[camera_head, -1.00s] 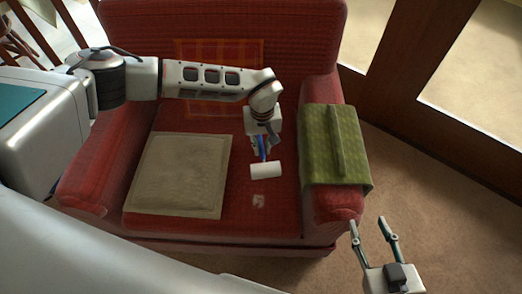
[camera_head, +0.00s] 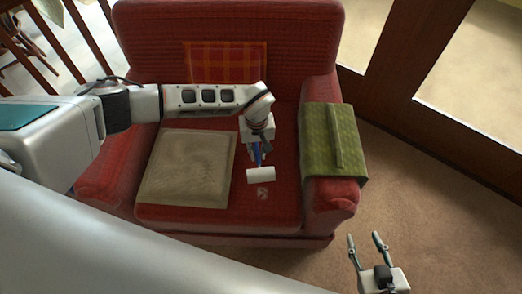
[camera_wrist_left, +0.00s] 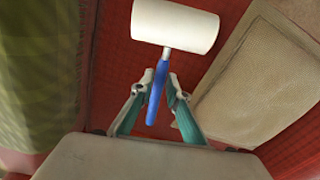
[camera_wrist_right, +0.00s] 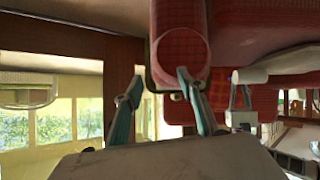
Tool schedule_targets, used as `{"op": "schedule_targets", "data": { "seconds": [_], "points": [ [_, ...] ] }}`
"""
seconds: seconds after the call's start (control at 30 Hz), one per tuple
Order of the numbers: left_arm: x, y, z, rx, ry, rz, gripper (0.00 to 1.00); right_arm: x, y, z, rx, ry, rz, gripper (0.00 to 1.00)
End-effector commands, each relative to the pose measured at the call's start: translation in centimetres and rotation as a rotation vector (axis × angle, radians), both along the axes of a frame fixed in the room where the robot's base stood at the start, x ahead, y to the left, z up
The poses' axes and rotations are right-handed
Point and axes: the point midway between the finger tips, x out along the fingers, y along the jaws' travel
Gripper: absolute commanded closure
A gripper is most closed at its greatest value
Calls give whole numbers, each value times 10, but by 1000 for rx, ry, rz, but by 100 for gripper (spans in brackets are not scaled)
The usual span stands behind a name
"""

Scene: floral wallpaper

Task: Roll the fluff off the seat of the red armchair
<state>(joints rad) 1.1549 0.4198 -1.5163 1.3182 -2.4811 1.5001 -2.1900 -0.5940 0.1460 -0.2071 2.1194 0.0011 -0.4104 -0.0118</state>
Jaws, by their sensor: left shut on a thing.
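The red armchair (camera_head: 225,221) fills the middle of the head view. A small pale tuft of fluff (camera_head: 263,193) lies on its seat, just in front of a white lint roller (camera_head: 260,176). My left gripper (camera_head: 257,155) is shut on the roller's blue handle, which also shows in the left wrist view (camera_wrist_left: 157,92). The roller head (camera_wrist_left: 174,26) is over the seat; I cannot tell whether it touches. The fluff is not visible in the left wrist view. My right gripper (camera_head: 367,241) is open and empty, over the floor to the right of the chair.
A beige cushion (camera_head: 186,168) lies on the left part of the seat. A green cloth (camera_head: 350,155) hangs over the right armrest. A plaid patch or cushion (camera_head: 226,62) is at the backrest. Wooden-framed doors (camera_head: 385,50) stand behind right; carpet (camera_head: 425,215) there is clear.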

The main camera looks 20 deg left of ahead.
Motion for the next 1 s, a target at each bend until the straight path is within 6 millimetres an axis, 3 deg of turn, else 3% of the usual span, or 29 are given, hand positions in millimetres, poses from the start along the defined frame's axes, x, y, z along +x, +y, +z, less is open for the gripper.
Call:
{"op": "schedule_targets", "data": {
  "seconds": [0.27,0.57,1.0],
  "points": [
    [-16,11,-6,6,7,7,100,-18,-10,-20,-18,56,-14,60],
    [-20,11,-36,6,17,6,100,-23,-13,-38,-31,74,-12,60],
    [-18,11,-67,7,12,6,100,-16,-8,-36,-25,52,-1,60]
  ]
}}
